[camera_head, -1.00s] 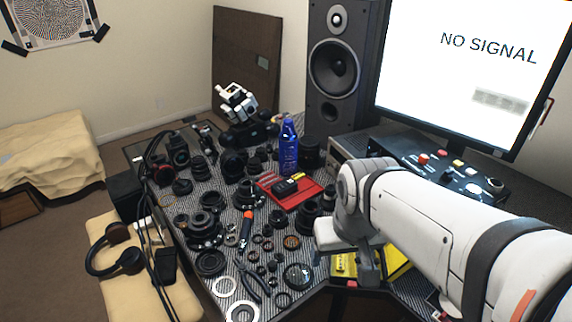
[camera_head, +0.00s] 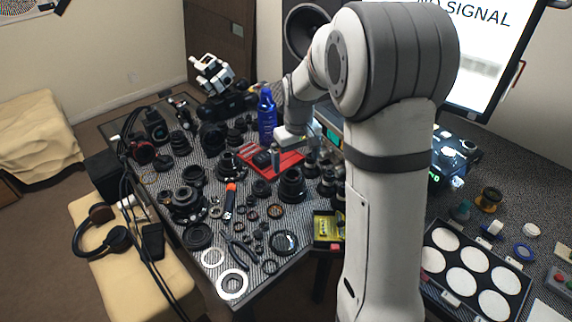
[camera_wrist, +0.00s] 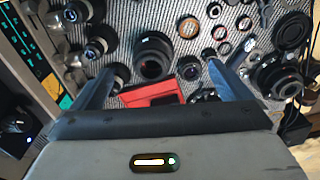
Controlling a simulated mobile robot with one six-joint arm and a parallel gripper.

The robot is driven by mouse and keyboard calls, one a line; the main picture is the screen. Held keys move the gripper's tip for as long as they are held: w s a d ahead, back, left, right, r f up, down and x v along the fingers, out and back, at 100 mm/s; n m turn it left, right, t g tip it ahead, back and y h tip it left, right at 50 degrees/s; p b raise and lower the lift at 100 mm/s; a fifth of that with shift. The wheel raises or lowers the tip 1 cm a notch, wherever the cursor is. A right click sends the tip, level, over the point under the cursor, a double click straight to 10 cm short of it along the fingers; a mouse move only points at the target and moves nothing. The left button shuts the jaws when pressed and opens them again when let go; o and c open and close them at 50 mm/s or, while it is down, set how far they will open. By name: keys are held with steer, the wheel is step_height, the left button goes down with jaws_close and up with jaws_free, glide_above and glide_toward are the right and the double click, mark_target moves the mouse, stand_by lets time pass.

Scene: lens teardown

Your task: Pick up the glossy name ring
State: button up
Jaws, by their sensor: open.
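Several small rings lie on the striped table; I cannot tell for sure which is the glossy name ring. A wide dark shiny ring (camera_head: 284,242) lies near the table's front edge, and a brown-rimmed ring (camera_head: 275,211) lies behind it. The brown-rimmed ring also seems to show at the top of the wrist view (camera_wrist: 188,28). My gripper (camera_head: 278,156) hangs over the red tray in the head view. In the wrist view its two fingers (camera_wrist: 163,84) are wide apart with nothing held. A red tray corner (camera_wrist: 150,94) and a black lens barrel (camera_wrist: 153,57) show beyond them.
Pliers (camera_head: 240,251), an orange-handled tool (camera_head: 230,195) and two pale rings (camera_head: 232,284) lie near the front left. A blue bottle (camera_head: 267,115) stands behind the red tray (camera_head: 290,162). Lens parts crowd the table.

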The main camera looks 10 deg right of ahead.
steer(key=n, duration=0.1)
glide_above(292, 178)
steer(key=shift+g, duration=0.3)
steer(key=f, duration=0.5)
steer(key=s+f, duration=0.1)
steer(key=f, duration=0.2)
steer(key=shift+a, duration=0.1)
steer(key=f, duration=0.2)
steer(key=f+p, duration=0.1)
steer(key=f, duration=0.4)
steer(key=shift+w+f+p, duration=0.25)
steer(key=shift+f+p, duration=0.1)
steer(key=c, duration=1.1)
